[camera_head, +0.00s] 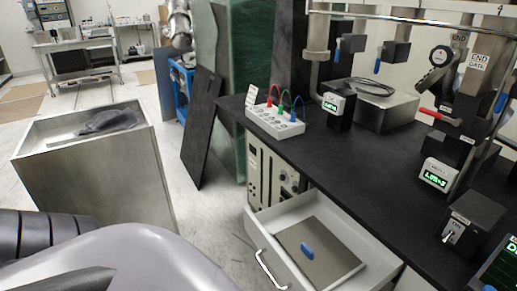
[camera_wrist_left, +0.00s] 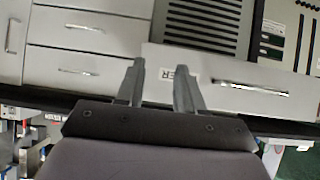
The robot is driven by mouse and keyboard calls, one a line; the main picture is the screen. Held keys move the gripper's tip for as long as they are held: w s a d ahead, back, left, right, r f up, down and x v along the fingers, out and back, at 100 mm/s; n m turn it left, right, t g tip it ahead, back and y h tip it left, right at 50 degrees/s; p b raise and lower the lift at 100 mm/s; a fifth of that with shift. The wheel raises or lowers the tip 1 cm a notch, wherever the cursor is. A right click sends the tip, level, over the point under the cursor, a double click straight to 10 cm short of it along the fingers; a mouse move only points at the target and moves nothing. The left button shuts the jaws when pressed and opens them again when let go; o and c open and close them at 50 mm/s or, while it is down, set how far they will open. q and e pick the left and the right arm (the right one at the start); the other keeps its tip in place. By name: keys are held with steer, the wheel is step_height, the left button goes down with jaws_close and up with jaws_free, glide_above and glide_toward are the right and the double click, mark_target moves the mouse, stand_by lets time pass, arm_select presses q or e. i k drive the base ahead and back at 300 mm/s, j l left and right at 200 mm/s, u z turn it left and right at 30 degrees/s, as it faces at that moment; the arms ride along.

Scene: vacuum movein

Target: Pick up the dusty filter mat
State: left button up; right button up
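A flat grey-brown panel (camera_head: 318,252) with a blue grip (camera_head: 307,250) lies in the open white drawer (camera_head: 262,226) under the black bench; it may be the filter mat, but I cannot tell for sure. A dark crumpled heap (camera_head: 108,121) lies in the metal bin (camera_head: 90,175) at left. My left gripper (camera_wrist_left: 160,68) is open in the left wrist view, with nothing visible between its fingers. My right gripper is not in view.
The black bench (camera_head: 375,163) holds a white box with coloured leads (camera_head: 275,120), a metal box (camera_head: 374,103) and several small display units. Dark panels (camera_head: 200,125) lean beside it. Open floor lies between bin and drawer. A rail crosses above the bench.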

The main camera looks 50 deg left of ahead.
mark_target(317, 246)
steer(key=u, duration=1.4)
